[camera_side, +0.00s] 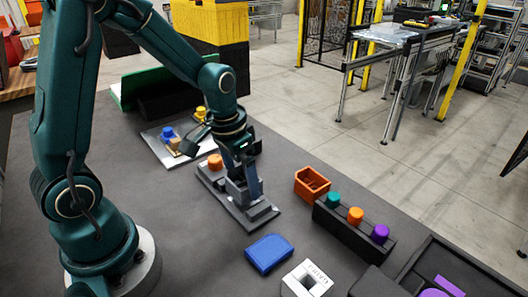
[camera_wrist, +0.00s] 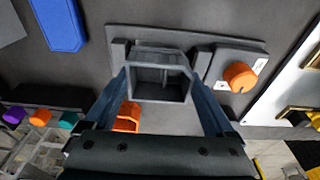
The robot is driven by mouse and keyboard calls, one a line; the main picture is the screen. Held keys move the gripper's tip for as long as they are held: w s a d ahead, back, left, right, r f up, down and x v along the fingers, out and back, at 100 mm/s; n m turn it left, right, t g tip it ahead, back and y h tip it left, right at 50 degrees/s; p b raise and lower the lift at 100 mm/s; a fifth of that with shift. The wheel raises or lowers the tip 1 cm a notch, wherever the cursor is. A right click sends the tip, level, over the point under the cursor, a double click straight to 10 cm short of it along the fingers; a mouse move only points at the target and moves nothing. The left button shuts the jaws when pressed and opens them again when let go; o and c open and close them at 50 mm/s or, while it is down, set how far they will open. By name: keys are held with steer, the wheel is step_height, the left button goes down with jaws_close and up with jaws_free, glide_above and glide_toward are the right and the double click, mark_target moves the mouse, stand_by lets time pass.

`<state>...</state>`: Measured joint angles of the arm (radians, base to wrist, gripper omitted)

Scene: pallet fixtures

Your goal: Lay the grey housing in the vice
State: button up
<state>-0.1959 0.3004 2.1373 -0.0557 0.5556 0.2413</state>
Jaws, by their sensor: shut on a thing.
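The grey housing (camera_wrist: 160,88), an open-topped box with an inner divider, is between the two fingers of my gripper (camera_wrist: 158,74) in the wrist view. In the side view my gripper (camera_side: 243,186) points down over the middle of the vice, and the housing (camera_side: 237,190) is partly hidden by a finger. The vice is a grey plate (camera_side: 262,217) with raised blocks and an orange knob (camera_side: 215,160) at its far end. The knob also shows in the wrist view (camera_wrist: 239,75). The housing is at the raised blocks; I cannot tell whether it touches the plate.
An orange open box (camera_side: 312,184) and a black rack (camera_side: 352,233) with teal, orange and purple knobs stand right of the vice. A blue case (camera_side: 268,253) and a white block (camera_side: 305,280) lie in front. A light fixture plate (camera_side: 160,150) lies behind.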

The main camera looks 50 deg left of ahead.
steer(key=shift+f, duration=0.6)
steer(key=o, duration=1.1)
steer(key=shift+r, duration=4.5)
